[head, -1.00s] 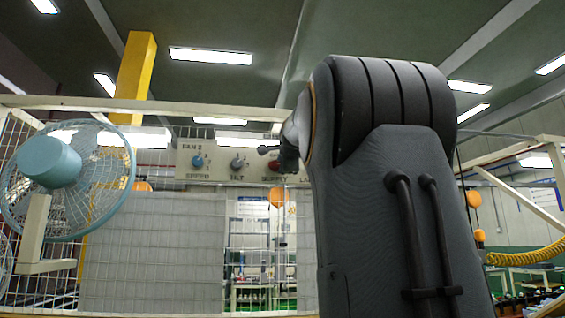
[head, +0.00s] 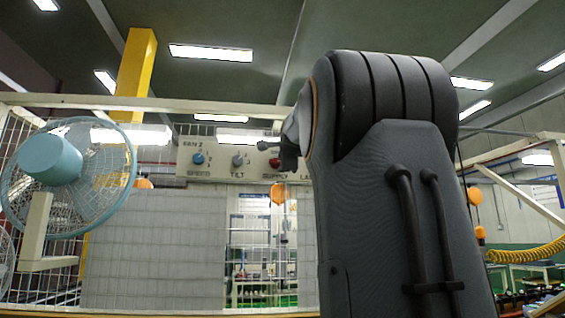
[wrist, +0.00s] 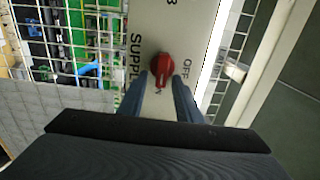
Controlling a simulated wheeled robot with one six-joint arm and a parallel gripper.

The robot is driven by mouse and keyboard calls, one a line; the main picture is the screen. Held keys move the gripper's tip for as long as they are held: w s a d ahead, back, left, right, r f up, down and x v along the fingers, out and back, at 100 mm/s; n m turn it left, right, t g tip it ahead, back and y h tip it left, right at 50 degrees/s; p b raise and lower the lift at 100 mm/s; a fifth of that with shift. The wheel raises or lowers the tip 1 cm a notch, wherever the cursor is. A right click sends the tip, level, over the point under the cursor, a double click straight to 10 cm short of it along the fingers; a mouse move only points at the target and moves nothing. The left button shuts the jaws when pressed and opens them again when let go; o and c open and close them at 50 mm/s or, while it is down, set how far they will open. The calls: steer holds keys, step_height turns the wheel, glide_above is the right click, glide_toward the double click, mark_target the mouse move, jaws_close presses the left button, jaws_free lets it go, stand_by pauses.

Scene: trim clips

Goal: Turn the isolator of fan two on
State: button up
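The FAN 2 panel (head: 217,169) is a pale strip on the mesh fence. It carries a blue knob (head: 197,158), a grey knob (head: 237,160) and a red knob (head: 275,163) over the label SUPPLY. In the wrist view the red knob (wrist: 161,69) sits beside SUPPLY, with OFF printed to its right. Its ridge runs down the picture, between the fingers. My gripper (wrist: 162,80) is open, its two fingers on either side of the knob with small gaps showing. I cannot tell whether either finger touches it. In the head view my arm hides the panel's right end.
A pale blue fan (head: 65,165) stands at the left of the fence. A yellow column (head: 136,70) rises behind it. White mesh (head: 150,260) spans below the panel. A yellow coiled hose (head: 530,254) hangs at the right.

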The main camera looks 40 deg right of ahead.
steer(key=b+v, duration=0.3)
steer(key=v, duration=0.4)
steer(key=shift+s+a, duration=0.2)
steer(key=shift+s, duration=0.15)
